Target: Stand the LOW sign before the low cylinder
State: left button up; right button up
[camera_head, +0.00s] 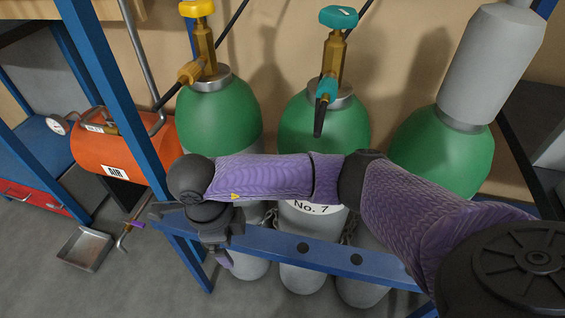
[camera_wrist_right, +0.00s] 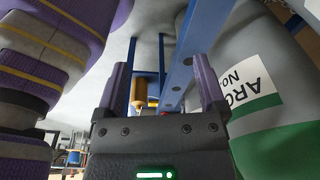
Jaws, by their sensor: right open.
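Three grey cylinders with green shoulders stand behind a blue rail: the left one (camera_head: 217,112) with a yellow-topped valve, the middle one (camera_head: 322,122) with a teal-topped valve, and the right one (camera_head: 440,150) with a grey cap. No gauge reading shows which is low. I see no LOW sign in either view. My right gripper (camera_head: 222,258) points down by the rail, below the left cylinder's shoulder. In the right wrist view its purple fingers (camera_wrist_right: 163,92) are apart with nothing clearly held between them. My left gripper is not in view.
The blue rail (camera_head: 275,247) crosses in front of the cylinders and also shows in the wrist view (camera_wrist_right: 180,70). An orange AIR tank (camera_head: 95,150) stands left, with a metal tray (camera_head: 85,247) on the floor. A cylinder label (camera_wrist_right: 248,82) is close right of the gripper.

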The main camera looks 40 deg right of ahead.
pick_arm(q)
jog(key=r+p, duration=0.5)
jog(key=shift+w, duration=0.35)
pick_arm(e)
jog(key=s+d+r+n+t, duration=0.1)
jog(key=r+n, duration=0.6)
jog(key=n, duration=0.5)
jog(key=s+d+r+n+t+y, duration=0.1)
jog(key=s+d+r+n, duration=0.1)
jog(key=r+n, duration=0.5)
jog(key=n, duration=0.6)
jog(key=shift+s+r, duration=0.15)
jog(key=shift+s, duration=0.1)
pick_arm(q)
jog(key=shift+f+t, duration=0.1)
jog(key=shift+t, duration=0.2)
